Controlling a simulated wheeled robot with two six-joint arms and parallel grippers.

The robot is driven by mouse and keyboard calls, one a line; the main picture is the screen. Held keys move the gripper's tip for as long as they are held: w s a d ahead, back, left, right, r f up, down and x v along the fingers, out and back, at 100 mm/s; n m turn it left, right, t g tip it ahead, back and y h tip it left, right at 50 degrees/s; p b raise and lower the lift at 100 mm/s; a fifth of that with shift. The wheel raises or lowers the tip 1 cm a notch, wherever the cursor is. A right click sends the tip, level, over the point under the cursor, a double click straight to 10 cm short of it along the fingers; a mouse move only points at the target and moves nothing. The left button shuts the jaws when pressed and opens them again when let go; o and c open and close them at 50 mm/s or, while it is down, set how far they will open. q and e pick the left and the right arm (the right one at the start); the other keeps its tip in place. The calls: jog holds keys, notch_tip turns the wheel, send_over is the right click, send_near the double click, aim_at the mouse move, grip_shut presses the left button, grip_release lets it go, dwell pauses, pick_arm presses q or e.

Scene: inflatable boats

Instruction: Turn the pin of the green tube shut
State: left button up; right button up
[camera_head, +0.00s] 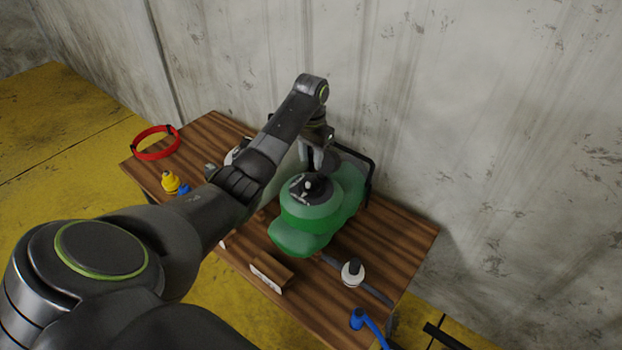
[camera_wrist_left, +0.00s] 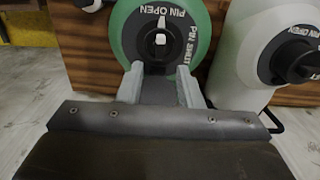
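The green tube (camera_head: 305,238) stands on the wooden table with a dark round dial on top. In the left wrist view the dial (camera_wrist_left: 130,38) bears the labels PIN OPEN, along its upper edge, and PIN SHUT, at its right. The pale pin (camera_wrist_left: 161,38) sits at the dial's centre, its narrow end pointing up toward PIN OPEN. My left gripper (camera_head: 312,165) is over the dial, fingers pointing down. In the wrist view its fingers (camera_wrist_left: 160,86) are apart with nothing between them, just short of the pin. My right gripper is not in view.
A white tube (camera_wrist_left: 250,45) with a similar dial stands beside the green one. The wooden table (camera_head: 400,235) holds a red ring (camera_head: 156,142), a yellow item (camera_head: 170,182), a small wooden block (camera_head: 270,270) and a white-and-black fitting (camera_head: 352,273). A concrete wall (camera_head: 480,110) stands close behind.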

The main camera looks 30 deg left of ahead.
aim_at(311, 180)
pick_arm(q)
notch_tip(311, 180, down, 7)
jog(key=shift+f, duration=0.15)
grip_shut()
dwell(0.4)
